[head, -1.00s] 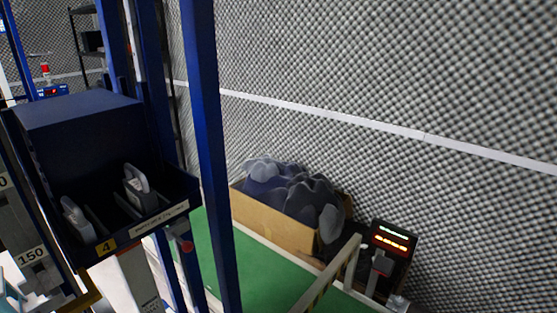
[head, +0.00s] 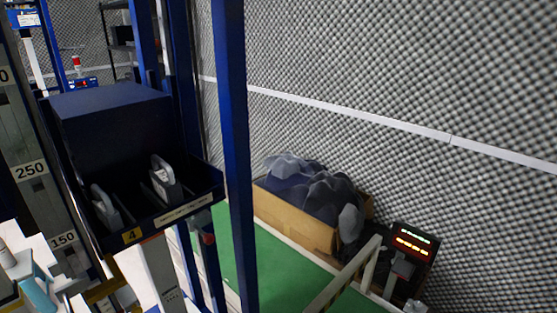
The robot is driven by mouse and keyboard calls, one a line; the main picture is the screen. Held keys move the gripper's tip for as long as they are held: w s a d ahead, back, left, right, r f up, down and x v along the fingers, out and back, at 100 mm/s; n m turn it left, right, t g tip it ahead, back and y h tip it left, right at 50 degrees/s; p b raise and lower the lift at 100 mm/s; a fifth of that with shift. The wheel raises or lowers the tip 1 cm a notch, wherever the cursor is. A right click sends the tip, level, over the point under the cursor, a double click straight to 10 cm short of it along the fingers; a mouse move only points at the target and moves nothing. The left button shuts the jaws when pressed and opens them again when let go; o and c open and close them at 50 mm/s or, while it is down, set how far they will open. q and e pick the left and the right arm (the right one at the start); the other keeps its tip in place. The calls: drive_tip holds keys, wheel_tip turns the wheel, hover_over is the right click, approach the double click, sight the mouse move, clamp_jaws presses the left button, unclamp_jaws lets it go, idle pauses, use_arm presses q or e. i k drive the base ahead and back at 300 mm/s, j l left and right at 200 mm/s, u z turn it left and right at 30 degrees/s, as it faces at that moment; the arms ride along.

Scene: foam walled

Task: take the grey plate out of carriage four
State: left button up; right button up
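Carriage four (head: 158,228) is a dark blue open-front carriage at the left of the head view, with a yellow label (head: 132,235) reading 4 on its front lip. Two grey upright pieces with rounded handle-like tops stand in it between dark dividers. One grey piece (head: 165,183) is towards the right and the other grey piece (head: 105,209) is at the left. I cannot tell which of them is the grey plate, and their lower parts are hidden by the front lip. Neither of my grippers shows clearly in the view.
A blue post (head: 234,150) stands just right of the carriage. A scale column (head: 30,170) marked 250 and 150 is at its left. Behind are a cardboard box (head: 295,220) of dark foam pieces, a lit display (head: 412,241), a rail (head: 345,275) and green floor (head: 280,275).

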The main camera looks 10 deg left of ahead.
sight(107, 215)
drive_tip(key=u, duration=1.2)
